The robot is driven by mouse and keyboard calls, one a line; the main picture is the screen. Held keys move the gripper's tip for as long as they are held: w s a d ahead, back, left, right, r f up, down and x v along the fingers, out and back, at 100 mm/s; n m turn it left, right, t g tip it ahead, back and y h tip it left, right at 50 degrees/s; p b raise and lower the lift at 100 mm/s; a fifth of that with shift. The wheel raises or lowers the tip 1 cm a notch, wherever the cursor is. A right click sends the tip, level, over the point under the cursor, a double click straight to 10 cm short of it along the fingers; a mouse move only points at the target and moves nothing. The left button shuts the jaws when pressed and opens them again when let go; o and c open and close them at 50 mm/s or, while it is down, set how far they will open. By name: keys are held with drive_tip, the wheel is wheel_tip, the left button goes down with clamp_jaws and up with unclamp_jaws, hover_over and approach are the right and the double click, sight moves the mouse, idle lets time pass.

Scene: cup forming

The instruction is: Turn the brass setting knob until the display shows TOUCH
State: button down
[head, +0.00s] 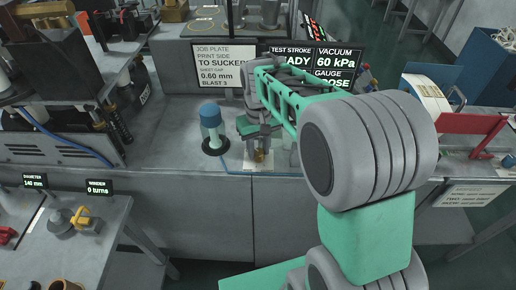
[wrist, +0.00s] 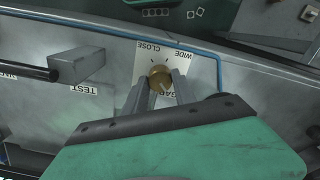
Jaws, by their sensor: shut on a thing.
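The brass setting knob (wrist: 160,74) sits on a pale plate (wrist: 148,54) marked CLOSE and WIDE, upside down in the wrist view. My gripper (wrist: 160,86) has its two grey fingers on either side of the knob and is shut on it. In the head view the brass knob (head: 259,155) shows small below my gripper (head: 257,146). The gauge display (head: 333,79) shows GAUGE with "OSE" under it; the start of that word is hidden behind my arm.
A blue-topped post (head: 210,115) stands on the bench left of my gripper. A grey block labelled TEST (wrist: 82,66) is near the knob in the wrist view. A blue hose (wrist: 218,62) runs past the plate. A job plate sign (head: 223,65) stands behind.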

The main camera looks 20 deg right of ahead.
sight(258, 152)
drive_tip(key=shift+w+r, duration=0.1)
drive_tip(key=c, duration=1)
unclamp_jaws()
wheel_tip(258, 152, up, 8)
drive_tip(key=shift+f+b, duration=0.15)
drive_tip(key=shift+b, duration=0.45)
